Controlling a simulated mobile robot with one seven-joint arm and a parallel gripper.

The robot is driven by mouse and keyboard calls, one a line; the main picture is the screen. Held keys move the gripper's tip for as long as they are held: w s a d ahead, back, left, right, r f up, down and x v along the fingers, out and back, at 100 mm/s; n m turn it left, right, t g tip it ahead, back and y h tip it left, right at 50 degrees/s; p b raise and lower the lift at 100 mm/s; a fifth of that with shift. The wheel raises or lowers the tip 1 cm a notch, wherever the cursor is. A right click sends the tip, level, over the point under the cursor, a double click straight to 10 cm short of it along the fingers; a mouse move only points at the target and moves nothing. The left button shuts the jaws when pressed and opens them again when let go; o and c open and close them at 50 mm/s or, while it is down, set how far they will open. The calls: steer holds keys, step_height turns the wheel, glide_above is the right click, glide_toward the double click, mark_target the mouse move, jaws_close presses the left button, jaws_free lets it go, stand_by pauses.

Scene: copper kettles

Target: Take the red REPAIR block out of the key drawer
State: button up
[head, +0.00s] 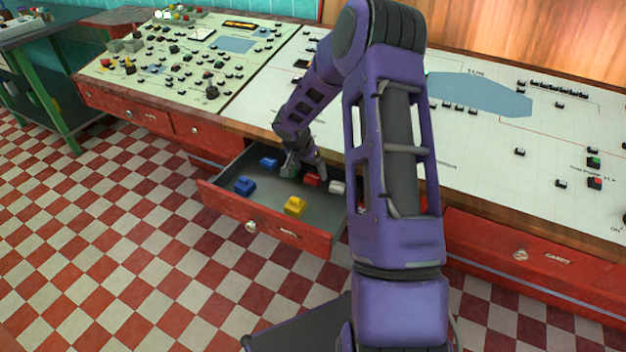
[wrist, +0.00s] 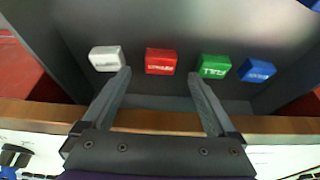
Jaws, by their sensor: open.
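The key drawer (head: 240,208) is pulled open under the console, with a grey inside and a red front. The red block (head: 312,179) lies in the back part of the drawer. In the wrist view the red block (wrist: 160,61) lies between a white block (wrist: 105,58) and a green block (wrist: 211,66), with white lettering too small to read surely. My gripper (head: 305,172) reaches down over the back of the drawer. In the wrist view my gripper (wrist: 162,85) is open, its fingertips on either side of the red block's near side, with nothing held.
A blue block (wrist: 257,70) lies beyond the green one. Nearer the drawer front are another blue block (head: 245,186) and a yellow block (head: 294,206). The console's wooden edge (wrist: 160,118) runs close along the drawer's back, under my gripper.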

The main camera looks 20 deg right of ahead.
mark_target(312, 177)
steer(key=shift+x, duration=2)
steer(key=shift+s+a, duration=0.15)
steer(key=c, duration=1.4)
steer(key=shift+c, duration=0.2)
